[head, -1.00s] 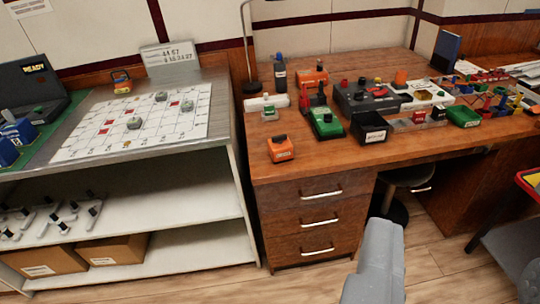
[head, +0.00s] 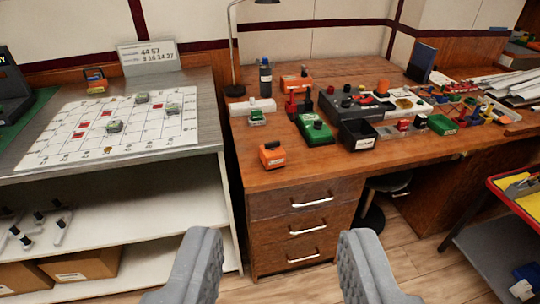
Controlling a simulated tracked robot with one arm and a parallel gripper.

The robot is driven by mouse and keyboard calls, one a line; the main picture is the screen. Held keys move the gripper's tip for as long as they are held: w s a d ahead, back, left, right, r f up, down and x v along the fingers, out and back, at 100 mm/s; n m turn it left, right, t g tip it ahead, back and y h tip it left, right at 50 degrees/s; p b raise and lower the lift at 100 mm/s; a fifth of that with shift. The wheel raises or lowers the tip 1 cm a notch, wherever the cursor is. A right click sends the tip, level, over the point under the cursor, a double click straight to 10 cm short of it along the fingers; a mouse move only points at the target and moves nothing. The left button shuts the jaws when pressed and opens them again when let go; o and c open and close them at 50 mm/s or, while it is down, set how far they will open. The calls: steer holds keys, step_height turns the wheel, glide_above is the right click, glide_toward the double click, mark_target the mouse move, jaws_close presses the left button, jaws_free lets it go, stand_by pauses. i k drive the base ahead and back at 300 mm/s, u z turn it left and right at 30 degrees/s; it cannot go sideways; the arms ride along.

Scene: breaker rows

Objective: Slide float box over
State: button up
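My gripper (head: 280,240) shows as two grey fingers at the bottom of the view. They are wide apart with nothing between them, in front of and below the wooden desk top (head: 330,172). I cannot tell which thing is the float box, as the small labels are unreadable. An orange box with a dark top (head: 272,156) stands alone near the desk's front left edge. A green box (head: 315,128) stands behind it to the right. Another orange box (head: 297,81) is farther back. A small green block (head: 257,118) sits by a white strip (head: 251,106).
A black bin (head: 357,136), a dark device (head: 350,103) and several small coloured parts crowd the desk's middle and right. A lamp (head: 235,60) and dark bottle (head: 265,76) stand at the back left. The desk's front left is mostly clear. A grid board (head: 115,128) lies on the left bench.

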mark_target(272, 160)
steer(key=u, duration=0.1)
steer(key=i, duration=1)
steer(key=z, duration=0.1)
